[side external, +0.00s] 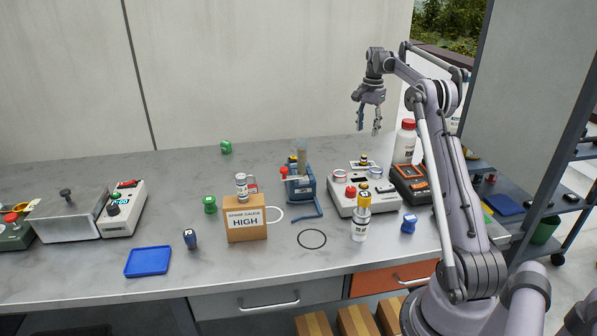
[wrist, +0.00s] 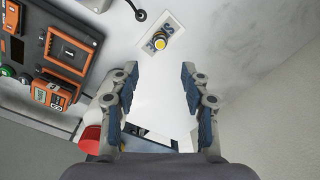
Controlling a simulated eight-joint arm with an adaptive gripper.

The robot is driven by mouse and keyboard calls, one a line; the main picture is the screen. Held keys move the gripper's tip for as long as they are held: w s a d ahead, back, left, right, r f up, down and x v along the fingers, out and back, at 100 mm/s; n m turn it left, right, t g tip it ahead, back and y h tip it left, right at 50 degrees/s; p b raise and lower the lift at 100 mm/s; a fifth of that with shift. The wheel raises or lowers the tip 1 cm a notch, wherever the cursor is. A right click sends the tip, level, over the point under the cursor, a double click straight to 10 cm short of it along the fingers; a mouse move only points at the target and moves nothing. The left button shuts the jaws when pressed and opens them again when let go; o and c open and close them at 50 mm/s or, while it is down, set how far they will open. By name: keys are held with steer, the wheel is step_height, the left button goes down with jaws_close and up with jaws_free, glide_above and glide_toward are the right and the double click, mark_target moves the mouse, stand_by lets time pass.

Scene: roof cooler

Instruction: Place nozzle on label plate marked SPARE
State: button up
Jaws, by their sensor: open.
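A small nozzle with a yellow top and dark lower part (wrist: 159,42) stands on the white label plate (wrist: 175,23) in the wrist view. It covers part of the plate's dark lettering, which reads as SPARE. In the side external view the nozzle (side external: 364,160) appears small at the back of the grey device. My gripper (wrist: 159,75) is open, with nothing between its blue-padded fingers. In the side external view my gripper (side external: 369,129) hangs above the nozzle, clearly apart from it.
A grey device (side external: 345,205) with knobs stands below the plate, beside a dark orange-trimmed unit (side external: 411,184). A red-capped white bottle (side external: 405,145) stands close behind. A cardboard box marked HIGH (side external: 246,227) and a blue tray (side external: 148,261) are further left. The bench's back left is mostly clear.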

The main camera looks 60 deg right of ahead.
steer(key=w+a+r+n+t, duration=0.1)
steer(key=a+r+n, duration=0.2)
steer(key=a, duration=0.6)
steer(key=w+a+r+n+t+h, duration=0.1)
steer(key=w+a+r+n, duration=0.2)
steer(key=a, duration=0.7)
steer(key=a+r+n+t, duration=0.1)
steer(key=a+r+n, duration=0.25)
steer(key=a, duration=0.55)
steer(key=s+a+f+n+t, duration=0.1)
steer(key=s+a+f+n, duration=0.2)
steer(key=a, duration=0.4)
steer(key=s+a+f+n+t, duration=0.1)
steer(key=s+a+f+n, duration=0.2)
steer(key=a, duration=0.4)
steer(key=s+a+f+n+t+y, duration=0.1)
steer(key=s+a+f+n+t, duration=0.1)
steer(key=s+a+f+n, duration=0.2)
steer(key=s+a, duration=0.3)
steer(key=shift+a+n, duration=0.35)
